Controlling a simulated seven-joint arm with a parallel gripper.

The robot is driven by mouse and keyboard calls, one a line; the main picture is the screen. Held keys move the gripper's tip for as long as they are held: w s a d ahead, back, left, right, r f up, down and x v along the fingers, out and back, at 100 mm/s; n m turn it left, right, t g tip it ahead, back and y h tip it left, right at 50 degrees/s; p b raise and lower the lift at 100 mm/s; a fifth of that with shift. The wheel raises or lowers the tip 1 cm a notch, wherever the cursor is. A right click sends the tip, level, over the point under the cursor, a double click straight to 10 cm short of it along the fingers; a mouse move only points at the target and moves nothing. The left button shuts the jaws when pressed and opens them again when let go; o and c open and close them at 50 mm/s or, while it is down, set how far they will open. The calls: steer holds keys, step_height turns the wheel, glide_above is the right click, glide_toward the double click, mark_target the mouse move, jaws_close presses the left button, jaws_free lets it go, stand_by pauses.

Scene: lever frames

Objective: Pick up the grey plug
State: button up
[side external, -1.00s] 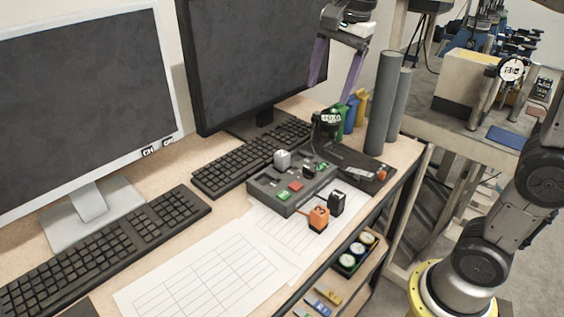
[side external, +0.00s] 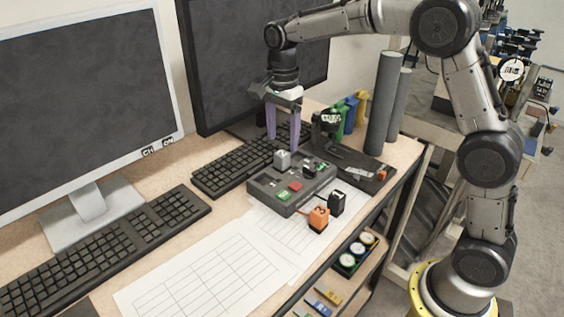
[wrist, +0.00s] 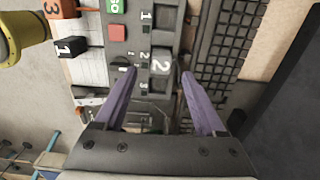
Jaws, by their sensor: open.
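The grey plug (side external: 282,160) stands upright on the dark control box (side external: 262,184), near its back left edge in the side view. In the wrist view my gripper (wrist: 158,73) is open and empty. I cannot tell the exact gap between the fingertips and the plug.
An orange plug (side external: 318,220) and a black plug (side external: 337,203) stand in front of the box. A keyboard (side external: 232,172) and a monitor (side external: 235,70) are behind it. A black device (side external: 350,165) and grey cylinders (side external: 382,105) stand to the right.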

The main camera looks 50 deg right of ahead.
mark_target(282, 153)
steer(key=shift+w+f, duration=0.1)
steer(key=shift+f, duration=3.05)
jaws_close()
